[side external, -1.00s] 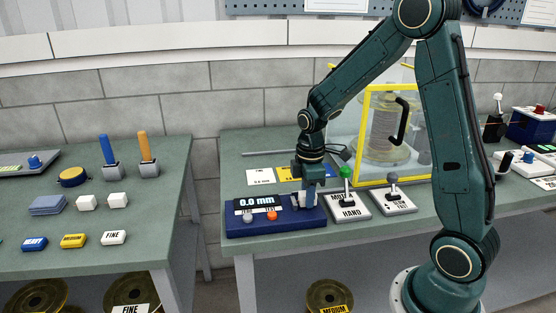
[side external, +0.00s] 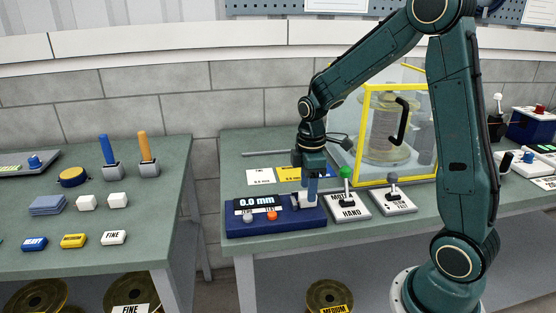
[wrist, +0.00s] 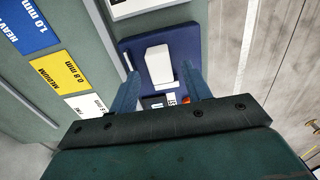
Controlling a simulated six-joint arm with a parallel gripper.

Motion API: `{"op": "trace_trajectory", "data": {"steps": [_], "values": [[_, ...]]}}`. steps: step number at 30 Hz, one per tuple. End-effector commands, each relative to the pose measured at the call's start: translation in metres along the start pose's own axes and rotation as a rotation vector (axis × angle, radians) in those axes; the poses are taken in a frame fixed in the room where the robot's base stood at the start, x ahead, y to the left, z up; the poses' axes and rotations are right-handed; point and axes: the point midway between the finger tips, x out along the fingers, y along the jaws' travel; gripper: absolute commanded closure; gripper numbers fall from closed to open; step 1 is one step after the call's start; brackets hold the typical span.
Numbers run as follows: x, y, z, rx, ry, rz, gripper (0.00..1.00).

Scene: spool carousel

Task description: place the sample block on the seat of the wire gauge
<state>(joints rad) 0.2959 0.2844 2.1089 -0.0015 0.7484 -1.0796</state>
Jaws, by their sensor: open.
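The wire gauge (side external: 275,222) is a dark blue box on the right-hand bench; its display reads 0.0 mm. A small white block-like piece (side external: 303,200) sits at its right end, and shows in the wrist view (wrist: 158,62). I cannot tell whether it is the sample block or the seat itself; any seat under it is hidden. My gripper (side external: 309,192) points down just above this end. In the wrist view my gripper's blue fingers (wrist: 160,78) are apart, one on each side of the white piece, with nothing visibly held.
A yellow-framed clear enclosure (side external: 362,135) is behind.

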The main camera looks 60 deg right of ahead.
Motion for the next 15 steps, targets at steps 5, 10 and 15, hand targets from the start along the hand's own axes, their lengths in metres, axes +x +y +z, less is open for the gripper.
{"op": "trace_trajectory", "data": {"steps": [5,10,15], "values": [[-0.031,0.001,0.000,0.000,0.002,0.005,0.52],[-0.058,0.001,0.000,0.000,0.001,0.004,0.52],[-0.079,0.001,0.000,0.000,0.001,0.003,0.52]]}}
